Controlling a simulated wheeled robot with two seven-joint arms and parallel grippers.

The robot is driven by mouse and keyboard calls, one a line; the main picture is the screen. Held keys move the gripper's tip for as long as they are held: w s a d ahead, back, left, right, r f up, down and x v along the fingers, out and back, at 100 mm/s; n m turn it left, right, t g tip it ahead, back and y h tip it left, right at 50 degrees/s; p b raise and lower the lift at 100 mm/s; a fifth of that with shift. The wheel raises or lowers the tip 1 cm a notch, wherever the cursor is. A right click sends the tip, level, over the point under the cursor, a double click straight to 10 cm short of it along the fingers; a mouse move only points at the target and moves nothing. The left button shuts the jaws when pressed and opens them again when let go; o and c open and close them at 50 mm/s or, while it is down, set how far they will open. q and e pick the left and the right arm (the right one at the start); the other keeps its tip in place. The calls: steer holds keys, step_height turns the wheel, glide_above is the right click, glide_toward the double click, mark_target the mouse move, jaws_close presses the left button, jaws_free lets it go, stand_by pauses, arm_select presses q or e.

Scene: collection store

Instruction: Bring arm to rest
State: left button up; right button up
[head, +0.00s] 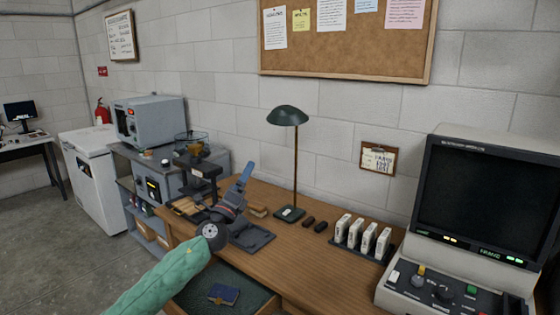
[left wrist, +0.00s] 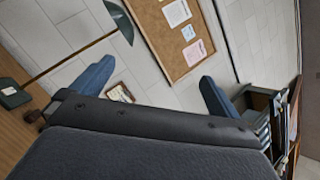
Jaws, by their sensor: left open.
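My left arm, in a green sleeve, comes in from the bottom left of the head view. My left gripper (head: 245,176) is raised over the left part of the wooden desk, with its blue fingers pointing up and away. In the left wrist view its two blue fingers (left wrist: 155,88) stand wide apart with nothing between them. The wall and the cork board show beyond them. My right gripper is in neither view.
The desk (head: 318,253) holds a green lamp (head: 288,117), a rack of white cartridges (head: 362,236) and a large console (head: 470,215). A drawer (head: 262,300) stands open with a blue book (head: 224,294) inside. A dark tray (head: 252,238) lies below the gripper.

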arm_select(q)
steer(key=s+a+f+n+y, duration=0.3)
steer(key=a+n+y, duration=0.5)
steer(key=n+y, duration=0.8)
steer(key=s+a+f+n+g+h, duration=0.1)
steer(key=s+f+n+g, duration=0.3)
steer(key=f, duration=0.3)
steer(key=s+f+n+g+h, duration=0.1)
steer(key=s+f+n+g, duration=0.4)
steer(key=f, duration=0.2)
steer(key=s+d+f+n+g+h, duration=0.1)
steer(key=s+f+g, duration=0.3)
steer(key=s+f, duration=0.7)
steer(key=s+d+f+n+g+h, duration=0.1)
steer(key=s+f+g+h, duration=0.1)
steer(key=s+f, duration=0.9)
steer(key=s+d+f+n+g+h, duration=0.1)
steer(key=s+f+g, duration=0.4)
steer(key=s+f, duration=0.6)
steer(key=s+d+h, duration=0.1)
steer(key=s, duration=1.1)
steer(key=shift+s+f+g, duration=0.2)
steer(key=shift+s+g, duration=0.1)
steer(key=shift+s, duration=0.05)
